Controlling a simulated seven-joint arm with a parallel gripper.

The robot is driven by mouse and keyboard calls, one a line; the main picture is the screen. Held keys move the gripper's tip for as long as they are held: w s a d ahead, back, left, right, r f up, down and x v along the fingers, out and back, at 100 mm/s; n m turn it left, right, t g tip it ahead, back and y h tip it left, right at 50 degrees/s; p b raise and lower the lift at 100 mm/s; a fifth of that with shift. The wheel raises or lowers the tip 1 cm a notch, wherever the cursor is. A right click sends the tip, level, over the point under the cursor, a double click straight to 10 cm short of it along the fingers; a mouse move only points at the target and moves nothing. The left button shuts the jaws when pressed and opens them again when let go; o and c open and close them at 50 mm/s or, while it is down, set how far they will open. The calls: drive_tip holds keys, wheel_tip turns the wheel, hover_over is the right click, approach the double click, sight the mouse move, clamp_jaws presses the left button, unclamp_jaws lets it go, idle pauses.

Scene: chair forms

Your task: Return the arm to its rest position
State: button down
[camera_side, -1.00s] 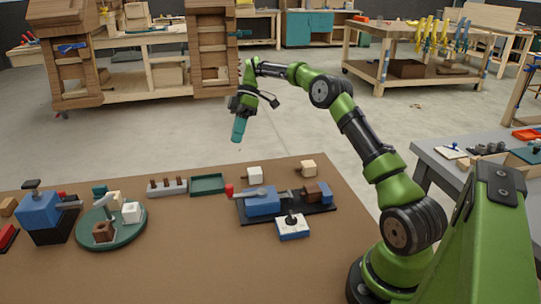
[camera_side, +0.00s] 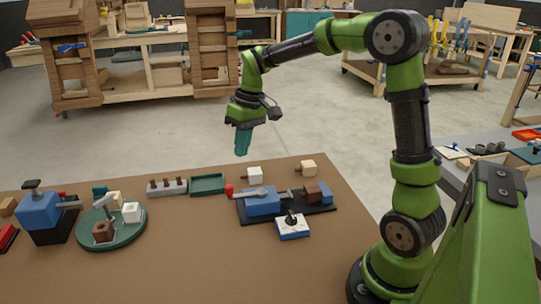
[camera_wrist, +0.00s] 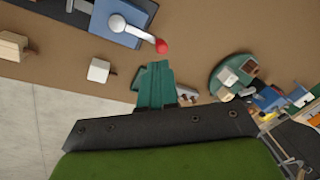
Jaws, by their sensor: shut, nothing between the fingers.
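My gripper (camera_side: 242,143) hangs above the far edge of the brown table in the side view, with its teal fingers pointing down. It also shows in the wrist view (camera_wrist: 156,68), where the fingers are together with nothing between them. The arm is bent high, with its elbow raised near the top of the picture. The fingers are apart from every object on the table.
On the brown table (camera_side: 180,270) are a blue vise with a red knob (camera_side: 262,202), a white-and-blue switch box (camera_side: 292,227), two pale blocks (camera_side: 254,174) (camera_side: 308,168), a green tray (camera_side: 208,184), a peg rack (camera_side: 167,187), a round green turntable (camera_side: 125,238) and a blue press (camera_side: 40,212).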

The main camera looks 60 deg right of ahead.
drive_tip(key=s+a+r+m+t, duration=0.1)
drive_tip(key=s+a+r+t, duration=0.1)
drive_tip(key=s, duration=0.6)
drive_tip(key=s+a+r+m+t, duration=0.2)
drive_tip(key=s+a+r+t, duration=0.1)
drive_tip(key=s+a, duration=0.4)
drive_tip(key=shift+s+t, duration=0.5)
drive_tip(key=shift+s, duration=0.7)
